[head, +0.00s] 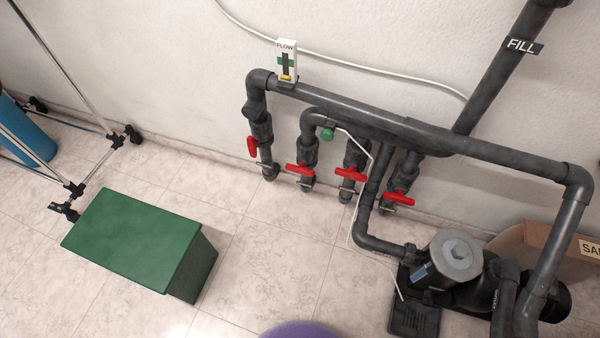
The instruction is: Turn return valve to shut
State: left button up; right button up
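Several red-handled valves sit on the dark grey pipes by the wall. The leftmost valve handle (252,147) stands roughly along its vertical pipe. The second handle (300,170), the third handle (351,174) and the rightmost handle (398,198) lie across their pipes. No readable label on the valves tells which one is the return valve. A white flow gauge (287,62) with a green band and yellow mark sits on the upper pipe. Neither of my grippers is in view.
A green box (135,238) stands on the tiled floor at the left. A grey pump (452,262) stands at the lower right, with a cardboard box (565,240) behind it. A metal rack (75,95) is at the far left. The floor before the valves is clear.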

aim_at(252, 144)
jog(key=i+j, duration=0.9)
